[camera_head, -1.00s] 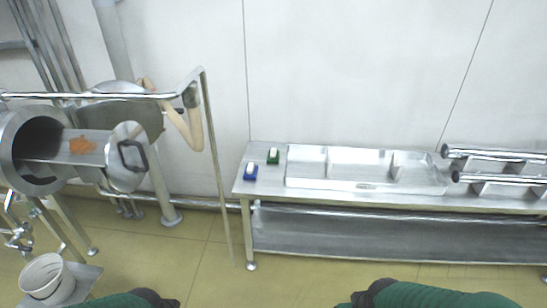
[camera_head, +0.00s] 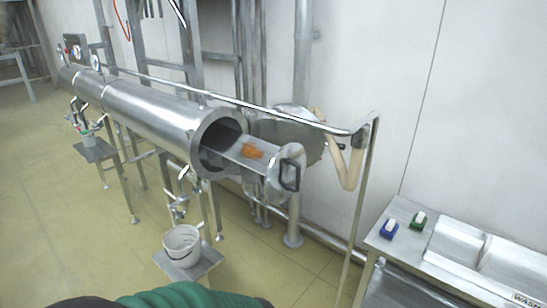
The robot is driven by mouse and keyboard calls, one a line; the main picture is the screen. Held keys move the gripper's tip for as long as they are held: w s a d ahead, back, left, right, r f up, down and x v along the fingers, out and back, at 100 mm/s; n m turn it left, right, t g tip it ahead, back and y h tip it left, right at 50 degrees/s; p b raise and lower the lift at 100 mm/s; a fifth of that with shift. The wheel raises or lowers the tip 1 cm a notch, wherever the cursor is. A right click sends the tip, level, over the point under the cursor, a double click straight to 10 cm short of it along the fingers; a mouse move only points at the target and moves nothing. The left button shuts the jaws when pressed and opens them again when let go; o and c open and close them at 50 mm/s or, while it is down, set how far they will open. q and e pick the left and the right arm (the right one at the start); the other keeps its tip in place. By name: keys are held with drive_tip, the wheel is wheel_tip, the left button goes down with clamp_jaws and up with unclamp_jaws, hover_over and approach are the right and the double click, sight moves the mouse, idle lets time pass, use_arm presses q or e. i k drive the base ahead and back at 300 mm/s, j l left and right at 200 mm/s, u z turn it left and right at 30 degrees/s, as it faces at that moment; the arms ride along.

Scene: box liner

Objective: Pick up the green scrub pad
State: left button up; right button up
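A small green block with a white top (camera_head: 417,221), which looks like the green scrub pad, sits on the left end of the metal table (camera_head: 405,208) at the right. It is small in view, so its details are unclear. My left arm crosses the bottom edge in a green sleeve with dark parts, far from the pad. Neither gripper's fingers are in view.
A blue block with a white top (camera_head: 388,229) sits just left of the green one. A metal tray (camera_head: 455,243) lies to their right. A long steel cylinder (camera_head: 160,115) with an open end, a handrail post (camera_head: 362,205) and a white bucket (camera_head: 182,246) stand left of the table.

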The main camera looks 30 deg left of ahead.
sight(419, 221)
drive_tip(key=i+u, duration=0.1)
drive_tip(key=i, duration=1.45)
drive_tip(key=i+l+u, duration=0.15)
drive_tip(key=i, duration=0.6)
